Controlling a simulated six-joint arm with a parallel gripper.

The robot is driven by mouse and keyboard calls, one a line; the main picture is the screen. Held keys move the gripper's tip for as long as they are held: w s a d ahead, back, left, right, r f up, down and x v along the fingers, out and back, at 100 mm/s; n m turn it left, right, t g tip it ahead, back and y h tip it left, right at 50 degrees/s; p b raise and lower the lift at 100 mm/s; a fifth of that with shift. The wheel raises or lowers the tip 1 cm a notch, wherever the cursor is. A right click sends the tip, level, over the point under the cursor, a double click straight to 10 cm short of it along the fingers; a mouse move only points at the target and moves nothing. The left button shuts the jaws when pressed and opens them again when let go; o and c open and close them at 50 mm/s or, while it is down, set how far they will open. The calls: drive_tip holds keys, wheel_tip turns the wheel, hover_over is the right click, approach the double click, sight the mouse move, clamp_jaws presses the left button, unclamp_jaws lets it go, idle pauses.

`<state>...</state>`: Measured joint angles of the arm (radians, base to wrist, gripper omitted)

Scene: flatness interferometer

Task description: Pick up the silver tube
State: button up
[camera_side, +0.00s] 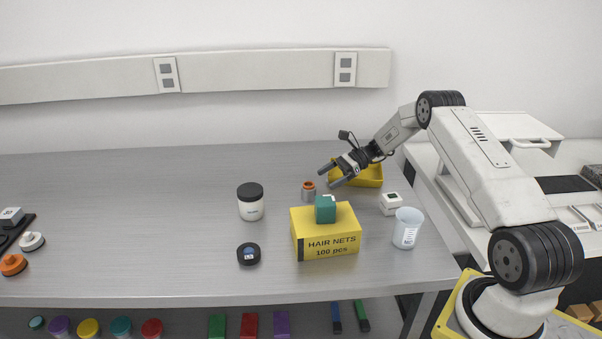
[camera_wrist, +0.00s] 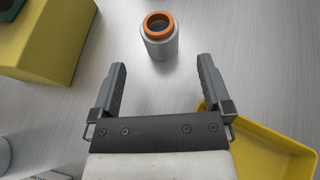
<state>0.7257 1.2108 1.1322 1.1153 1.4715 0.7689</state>
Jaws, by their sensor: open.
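The silver tube (camera_side: 308,191) is a short grey cylinder with an orange ring at its top. It stands upright on the metal bench, behind the yellow hair nets box. In the wrist view the silver tube (camera_wrist: 160,38) shows ahead of the fingertips, roughly between their lines, with its dark opening visible. My gripper (camera_side: 329,176) is open and empty, to the right of the tube and above the bench. In the wrist view my gripper (camera_wrist: 162,68) has both fingers apart, and the tube lies beyond them, not between them.
The yellow HAIR NETS box (camera_side: 327,242) with a green block (camera_side: 325,209) on it stands in front of the tube. A yellow tray (camera_side: 370,176) lies beneath my wrist. A black-lidded jar (camera_side: 250,203) stands left. A small white box (camera_side: 390,204) and a beaker (camera_side: 407,228) stand right.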

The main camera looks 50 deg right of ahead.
sight(309, 186)
drive_tip(key=shift+x, duration=1.15)
drive_tip(key=shift+x, duration=2.55)
drive_tip(key=shift+r, duration=0.1)
drive_tip(key=c, duration=1.3)
drive_tip(key=shift+w+r, duration=0.1)
